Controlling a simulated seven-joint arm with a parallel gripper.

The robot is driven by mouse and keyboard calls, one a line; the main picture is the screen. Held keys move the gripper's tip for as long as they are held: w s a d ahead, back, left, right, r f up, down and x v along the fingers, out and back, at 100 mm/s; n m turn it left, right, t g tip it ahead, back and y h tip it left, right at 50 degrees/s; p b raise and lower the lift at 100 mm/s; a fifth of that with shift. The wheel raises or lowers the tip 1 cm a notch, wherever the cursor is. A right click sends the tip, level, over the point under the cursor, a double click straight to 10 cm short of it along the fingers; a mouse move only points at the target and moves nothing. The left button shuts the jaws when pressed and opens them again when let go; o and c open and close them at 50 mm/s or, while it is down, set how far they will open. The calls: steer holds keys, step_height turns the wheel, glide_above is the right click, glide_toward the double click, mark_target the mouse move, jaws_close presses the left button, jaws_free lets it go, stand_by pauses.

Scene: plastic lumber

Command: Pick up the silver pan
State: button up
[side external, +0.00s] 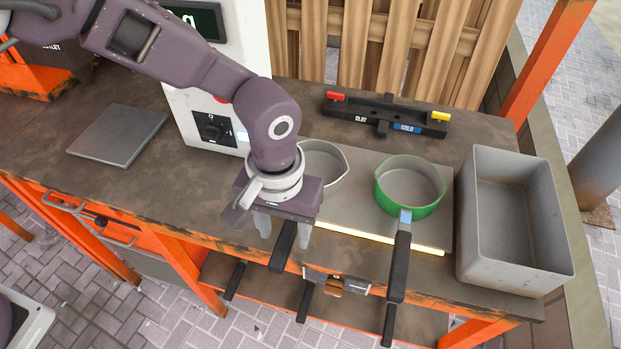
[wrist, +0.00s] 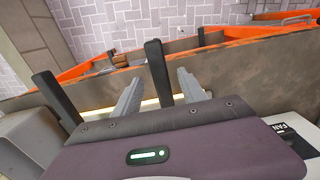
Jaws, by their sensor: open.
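The silver pan (side external: 333,176) sits on the grey plate at the back of the bench in the side view, partly hidden by my gripper. Its black handle (side external: 283,250) points toward the front edge. My gripper (side external: 285,232) is open above the handle's root, with one finger on each side of the handle. In the wrist view the handle (wrist: 157,70) shows between the two fingers of my gripper (wrist: 160,78), apart from both. I cannot tell how far the fingertips are below or above the handle.
A green pan (side external: 422,204) sits to the right, its black handle also toward the front. A deep grey bin (side external: 472,240) stands at the far right. A black rack (side external: 384,116) lies behind the pans. A grey flat plate (side external: 117,135) lies at left. Bare bench is left of my gripper.

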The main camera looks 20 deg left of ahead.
mark_target(284, 241)
steer(key=f, duration=0.3)
steer(key=shift+s+f, duration=0.25)
steer(key=shift+f, duration=0.05)
jaws_close()
steer(key=shift+r, duration=0.1)
